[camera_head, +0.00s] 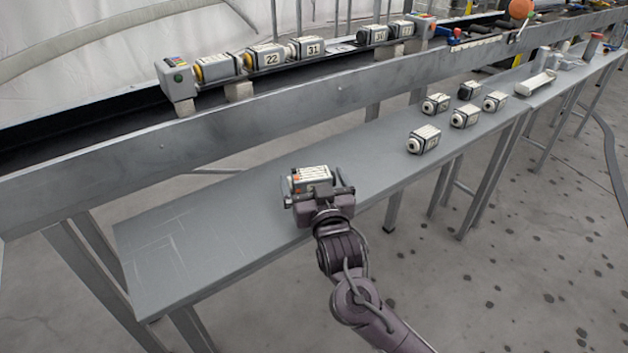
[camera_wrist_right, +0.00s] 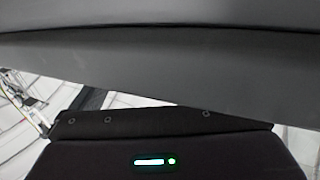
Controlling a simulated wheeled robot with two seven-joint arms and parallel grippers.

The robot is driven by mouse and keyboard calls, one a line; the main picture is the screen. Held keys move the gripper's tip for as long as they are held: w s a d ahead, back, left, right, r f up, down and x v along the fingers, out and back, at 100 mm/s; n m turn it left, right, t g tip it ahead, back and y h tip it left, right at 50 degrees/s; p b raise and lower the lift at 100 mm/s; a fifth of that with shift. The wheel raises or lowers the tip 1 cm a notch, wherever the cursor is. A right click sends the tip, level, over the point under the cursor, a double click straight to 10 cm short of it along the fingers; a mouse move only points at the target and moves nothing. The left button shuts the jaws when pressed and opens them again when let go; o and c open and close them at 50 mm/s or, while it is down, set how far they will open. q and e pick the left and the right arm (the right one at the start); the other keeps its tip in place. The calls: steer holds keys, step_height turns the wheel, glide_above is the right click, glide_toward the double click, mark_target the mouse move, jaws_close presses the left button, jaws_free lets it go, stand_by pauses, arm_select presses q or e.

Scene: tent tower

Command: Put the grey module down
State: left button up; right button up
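The grey module (camera_head: 312,177) is a small box with a pale, printed top and an orange mark at its left end. In the head view it sits between the fingers of my right gripper (camera_head: 317,188), which appears shut on it. The module is over the near part of the grey bench (camera_head: 205,235). I cannot tell whether it touches the bench top. The gripper hides its near side. The right wrist view shows a dark housing with a green light and a broad grey surface, but not the module. My left gripper is not in view.
Several similar modules (camera_head: 424,139) stand farther right on the bench. A raised rail (camera_head: 290,117) runs behind the bench, with numbered modules (camera_head: 265,57) on the conveyor beyond it. The bench left of my right gripper is clear, with faint marked outlines.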

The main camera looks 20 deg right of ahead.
steer(key=shift+s+r, duration=0.1)
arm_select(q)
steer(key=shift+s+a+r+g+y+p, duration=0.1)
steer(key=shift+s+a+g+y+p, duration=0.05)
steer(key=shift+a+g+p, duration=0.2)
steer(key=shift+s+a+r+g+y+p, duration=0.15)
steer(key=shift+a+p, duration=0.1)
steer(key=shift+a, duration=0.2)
arm_select(e)
steer(key=s, duration=1.1)
steer(key=shift+s+a, duration=0.25)
steer(key=shift+s, duration=0.1)
